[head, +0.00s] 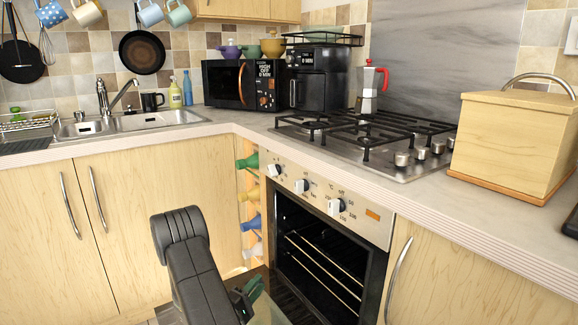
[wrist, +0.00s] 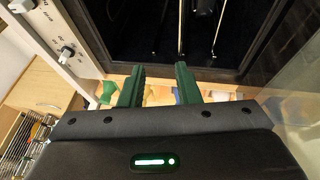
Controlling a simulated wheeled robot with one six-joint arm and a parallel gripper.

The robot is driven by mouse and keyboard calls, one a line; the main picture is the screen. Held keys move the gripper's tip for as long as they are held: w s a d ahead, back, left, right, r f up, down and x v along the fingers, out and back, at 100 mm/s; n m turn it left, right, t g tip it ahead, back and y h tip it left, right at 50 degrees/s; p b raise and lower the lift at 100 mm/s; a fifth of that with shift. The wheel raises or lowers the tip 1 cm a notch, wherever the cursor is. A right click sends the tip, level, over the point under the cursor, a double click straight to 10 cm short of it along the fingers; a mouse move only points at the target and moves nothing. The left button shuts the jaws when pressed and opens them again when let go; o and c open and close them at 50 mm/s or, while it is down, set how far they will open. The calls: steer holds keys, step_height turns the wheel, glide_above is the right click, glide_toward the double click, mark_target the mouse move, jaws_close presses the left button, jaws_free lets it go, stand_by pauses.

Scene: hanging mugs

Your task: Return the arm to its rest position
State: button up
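My black arm reaches up from the bottom middle of the head view and bends down in front of the oven. My gripper (head: 250,288) is low there, beside the oven opening, and mostly hidden by the arm. In the wrist view its two dark green fingers (wrist: 158,72) stand apart with nothing gripped between them. The dark oven cavity (wrist: 165,30) lies beyond the fingertips. I cannot tell whether the gripper touches anything.
The oven (head: 318,250) shows its racks, and a glassy panel, seemingly its lowered door (head: 272,308), lies near my gripper. Colored bottles (head: 250,195) sit in a narrow rack left of it. The counter (head: 235,124) is above. Mugs (head: 88,13) hang at the upper left.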

steer(key=s+a+f+y+p, duration=0.1)
steer(key=s+a+p, duration=0.1)
steer(key=s+a, duration=0.5)
steer(key=shift+s+a+f+p, duration=0.35)
steer(key=shift+s+a+f, duration=0.05)
steer(key=shift+s, duration=1.35)
